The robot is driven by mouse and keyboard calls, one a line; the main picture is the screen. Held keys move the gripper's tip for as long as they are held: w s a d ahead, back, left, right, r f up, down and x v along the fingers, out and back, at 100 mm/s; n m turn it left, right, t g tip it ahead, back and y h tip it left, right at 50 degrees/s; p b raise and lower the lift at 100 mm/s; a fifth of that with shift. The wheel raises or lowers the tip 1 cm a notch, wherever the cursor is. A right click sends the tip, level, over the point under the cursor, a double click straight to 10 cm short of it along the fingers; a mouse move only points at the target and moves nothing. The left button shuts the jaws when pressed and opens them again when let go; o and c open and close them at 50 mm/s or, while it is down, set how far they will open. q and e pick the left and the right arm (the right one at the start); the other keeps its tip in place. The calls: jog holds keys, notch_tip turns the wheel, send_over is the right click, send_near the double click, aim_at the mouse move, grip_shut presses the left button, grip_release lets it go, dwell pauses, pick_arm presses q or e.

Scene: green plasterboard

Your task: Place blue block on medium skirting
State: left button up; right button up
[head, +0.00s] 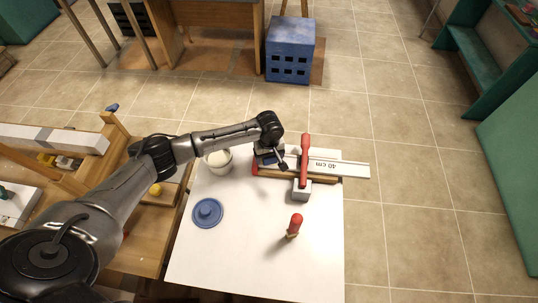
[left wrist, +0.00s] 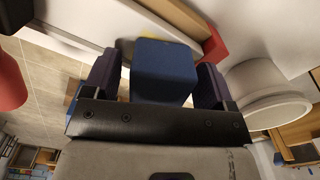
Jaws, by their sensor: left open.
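The blue block (left wrist: 162,72) stands between the two fingers of my left gripper (left wrist: 157,80) in the left wrist view. The fingers are open on either side of it, with no clear contact visible. In the head view my left gripper (head: 270,157) is low over the left end of a white skirting board (head: 345,170) marked "40 cm", and mostly hides the block. The board lies on the white table and sticks out past its right edge. Whether the block rests on the board or just beside it cannot be told. My right gripper is not in view.
A red-handled tool (head: 304,150) crosses the board, with a grey block (head: 301,191) at its near end. A white pot (head: 219,163) stands left of my gripper. A blue lid (head: 207,213) and a red-handled item (head: 295,224) occupy the front of the table (head: 250,260).

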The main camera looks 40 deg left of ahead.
pick_arm(q)
notch_tip(320, 180, up, 11)
jog(key=shift+f+p, duration=0.2)
jog(key=shift+p, duration=0.6)
jog(key=s+d+f+m+t+h, duration=0.1)
jog(key=s+d+f+m, duration=0.35)
jog(key=s+d, duration=0.25)
jog(key=s+d+f+m+t+h, duration=0.1)
jog(key=s+d+f+m, duration=0.2)
jog(key=s+d+m, duration=0.35)
jog(key=s+a+r+m+t+y, duration=0.1)
jog(key=s+a+m, duration=0.1)
jog(key=s, duration=1.6)
jog(key=shift+a+r+t+y, duration=0.15)
jog(key=shift+r+t+y, duration=0.15)
jog(key=shift+y, duration=0.1)
